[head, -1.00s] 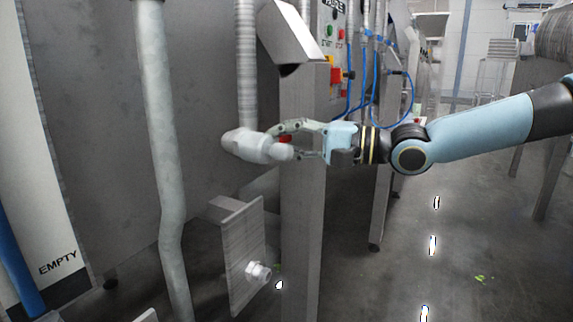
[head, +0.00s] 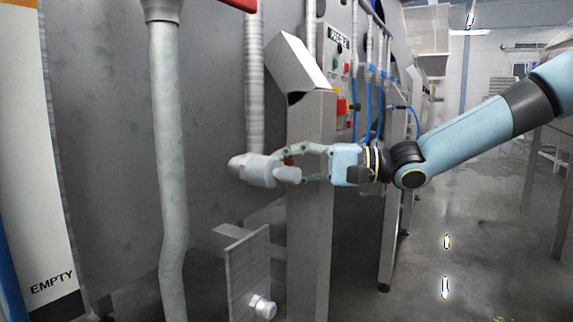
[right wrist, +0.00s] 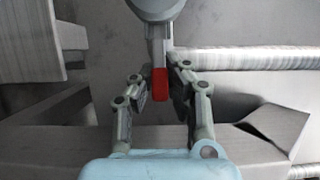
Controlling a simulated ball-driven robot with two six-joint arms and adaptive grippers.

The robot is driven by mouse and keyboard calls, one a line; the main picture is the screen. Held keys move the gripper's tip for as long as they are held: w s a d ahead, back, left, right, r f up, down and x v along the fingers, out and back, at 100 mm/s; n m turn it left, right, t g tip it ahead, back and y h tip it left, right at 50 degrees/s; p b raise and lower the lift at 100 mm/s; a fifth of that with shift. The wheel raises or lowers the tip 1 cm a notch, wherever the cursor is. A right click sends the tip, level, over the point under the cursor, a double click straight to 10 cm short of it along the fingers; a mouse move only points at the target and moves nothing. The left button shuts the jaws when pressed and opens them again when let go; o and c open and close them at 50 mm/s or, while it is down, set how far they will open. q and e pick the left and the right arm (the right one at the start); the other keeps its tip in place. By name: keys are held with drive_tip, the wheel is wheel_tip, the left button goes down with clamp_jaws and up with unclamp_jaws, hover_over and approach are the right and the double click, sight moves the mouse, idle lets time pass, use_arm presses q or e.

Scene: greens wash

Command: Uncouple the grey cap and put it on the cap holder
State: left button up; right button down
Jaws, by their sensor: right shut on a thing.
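The grey cap (head: 258,170) is a rounded grey fitting lying level at the lower end of a ribbed hose (head: 254,90), in the middle of the head view. In the right wrist view the grey body (right wrist: 155,8) is at the top edge, with a narrow neck and a red tab (right wrist: 160,84) between the fingers. My right gripper (head: 298,164) is shut on the cap at this tabbed part. I cannot tell whether the cap is still joined to the hose. The cap holder (head: 246,275) seems to be the upright metal plate with a pale round stub (head: 263,306), below the cap. My left gripper is out of view.
A square metal post (head: 312,225) stands right beside the cap and behind my right gripper. A thick grey pipe (head: 168,160) runs down at the left. A control panel (head: 341,75) and blue hoses (head: 378,105) are behind. The floor at the lower right is open.

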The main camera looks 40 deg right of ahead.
drive_tip(key=c, duration=1.3)
unclamp_jaws()
drive_tip(key=shift+d, duration=0.1)
